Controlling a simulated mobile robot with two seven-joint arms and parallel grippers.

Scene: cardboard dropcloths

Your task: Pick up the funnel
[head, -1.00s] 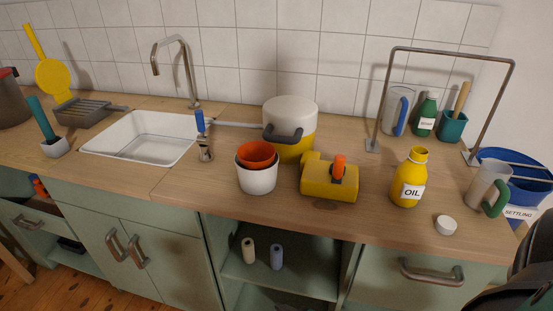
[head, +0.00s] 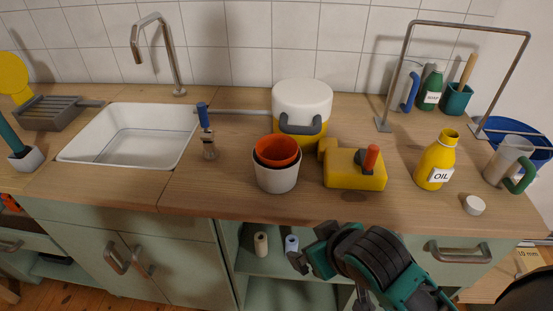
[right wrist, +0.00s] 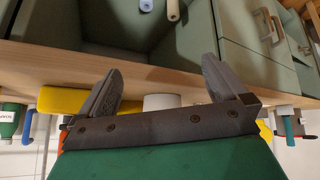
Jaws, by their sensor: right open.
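No plain funnel shape is clear. The orange conical cup (head: 277,149) may be the funnel; I cannot tell for sure. It sits nested in a white pot (head: 276,180), with a dark rim between them, on the wooden counter. My right gripper (head: 306,250) is in front of the counter's front edge, below the pot and apart from it, by the open shelf. In the right wrist view, my right gripper (right wrist: 158,85) has its two fingers spread with nothing held. The pot's white side (right wrist: 160,102) shows partly behind the gripper. My left gripper is not in view.
A yellow block with a red-orange handle (head: 355,169) stands right of the pot. A white-and-yellow lidded canister (head: 301,98) is behind. An oil bottle (head: 437,158) and a white cap (head: 474,205) are farther right. A blue-handled brush (head: 206,130) and sink (head: 130,112) lie left.

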